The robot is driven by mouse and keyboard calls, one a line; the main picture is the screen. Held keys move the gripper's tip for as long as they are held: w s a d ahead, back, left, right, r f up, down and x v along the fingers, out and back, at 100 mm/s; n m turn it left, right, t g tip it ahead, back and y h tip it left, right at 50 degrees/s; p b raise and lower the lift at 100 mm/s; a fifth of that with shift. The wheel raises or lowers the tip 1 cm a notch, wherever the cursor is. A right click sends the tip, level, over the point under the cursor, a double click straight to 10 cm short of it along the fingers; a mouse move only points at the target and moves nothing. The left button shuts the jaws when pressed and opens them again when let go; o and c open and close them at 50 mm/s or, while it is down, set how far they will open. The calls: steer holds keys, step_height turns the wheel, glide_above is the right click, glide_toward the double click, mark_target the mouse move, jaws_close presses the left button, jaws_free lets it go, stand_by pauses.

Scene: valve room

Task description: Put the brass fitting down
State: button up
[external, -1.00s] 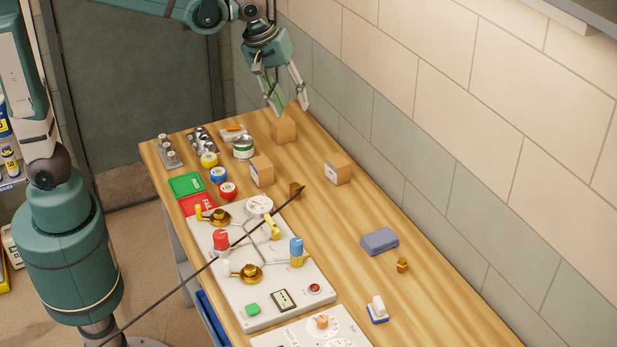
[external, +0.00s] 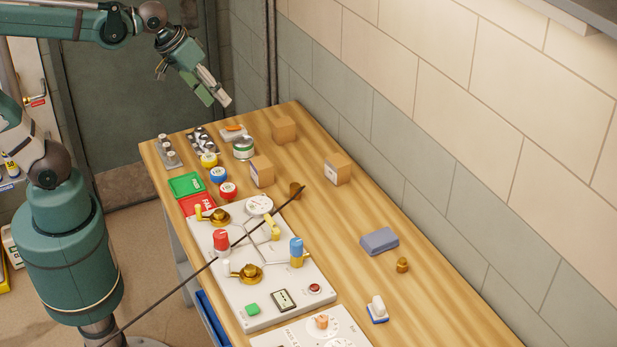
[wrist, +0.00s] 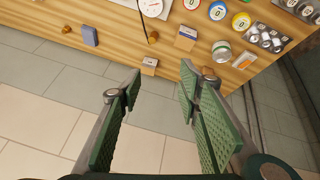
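A small brass fitting (external: 402,265) stands on the right part of the wooden table in the external view, in front of the blue-grey block. It also shows in the wrist view (wrist: 67,28), small, at the upper left. A second dark brass-brown piece (external: 295,191) stands beside the panel's far end. I cannot tell which one the task means. My gripper (external: 216,97) is raised beyond the table's far end, apart from both. In the wrist view my gripper (wrist: 160,85) has its green-padded fingers spread, with nothing between them.
Cardboard boxes (external: 337,169) stand on the table's far half. The valve panel (external: 262,318) fills the near left, with a dark rod crossing over it. A blue-grey block (external: 379,241) lies right of it. The tiled wall borders the right side. Bare wood lies between panel and block.

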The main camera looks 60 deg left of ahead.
steer(key=s+a+f+m+t, duration=0.1)
steer(key=s+a+f+m, duration=0.2)
steer(key=s, duration=0.5)
steer(key=shift+s+a+f+y, duration=0.3)
steer(key=shift+s+a+f, duration=0.1)
steer(key=shift+a+f, duration=0.4)
steer(key=shift+a, duration=0.1)
step_height(320, 180, down, 23)
steer(key=b, duration=2.3)
steer(key=shift+f, duration=0.15)
